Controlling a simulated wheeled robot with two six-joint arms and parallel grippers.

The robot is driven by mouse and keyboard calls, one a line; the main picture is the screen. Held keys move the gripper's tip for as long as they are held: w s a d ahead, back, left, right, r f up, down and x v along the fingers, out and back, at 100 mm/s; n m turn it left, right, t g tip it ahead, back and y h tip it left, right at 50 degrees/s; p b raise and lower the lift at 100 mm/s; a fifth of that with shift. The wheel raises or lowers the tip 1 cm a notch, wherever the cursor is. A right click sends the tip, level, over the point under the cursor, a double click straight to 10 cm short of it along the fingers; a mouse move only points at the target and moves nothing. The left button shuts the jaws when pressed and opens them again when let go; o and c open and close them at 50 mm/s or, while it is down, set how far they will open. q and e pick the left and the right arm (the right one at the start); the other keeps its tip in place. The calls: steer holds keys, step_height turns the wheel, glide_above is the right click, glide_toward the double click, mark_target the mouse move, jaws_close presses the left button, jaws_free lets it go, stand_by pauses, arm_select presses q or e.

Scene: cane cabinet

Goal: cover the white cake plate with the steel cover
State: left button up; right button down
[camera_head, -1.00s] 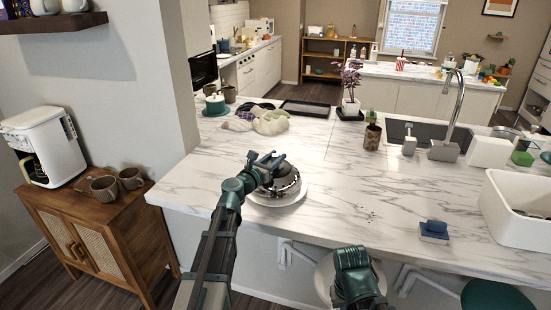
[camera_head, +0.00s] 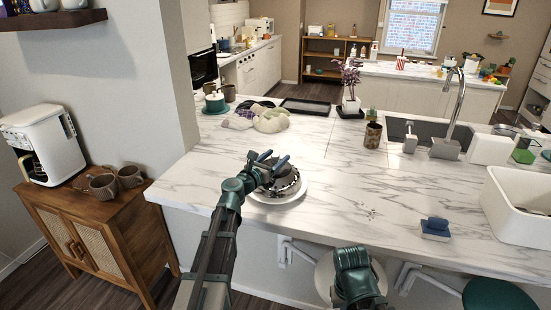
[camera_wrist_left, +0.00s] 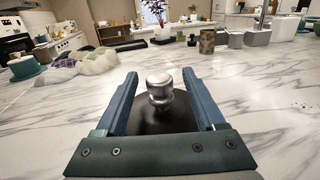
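The steel cover (camera_head: 287,186), a shiny dome, sits on the white cake plate (camera_head: 300,198) near the front edge of the marble counter. The plate's pale rim shows around it. My left gripper (camera_head: 273,159) is above the cover with its fingers apart. In the left wrist view, the cover's round knob (camera_wrist_left: 159,88) stands between the two blue fingers (camera_wrist_left: 158,95), with a gap on each side. The dark top of the cover (camera_wrist_left: 160,122) is below, partly hidden by the gripper. Part of my right arm shows at the bottom, but its gripper cannot be seen.
A bundled cloth (camera_head: 270,120) and a green-lidded pot (camera_head: 215,103) are at the counter's back left. A brown cup (camera_head: 372,135), a blue sponge (camera_head: 435,227) and a white basin (camera_head: 520,203) are to the right. The counter right of the plate is mostly clear.

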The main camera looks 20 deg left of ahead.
arm_select(q)
steer(key=shift+s, duration=0.15)
steer(key=v, duration=1.3)
steer(key=shift+s, duration=0.3)
steer(key=shift+a, duration=0.1)
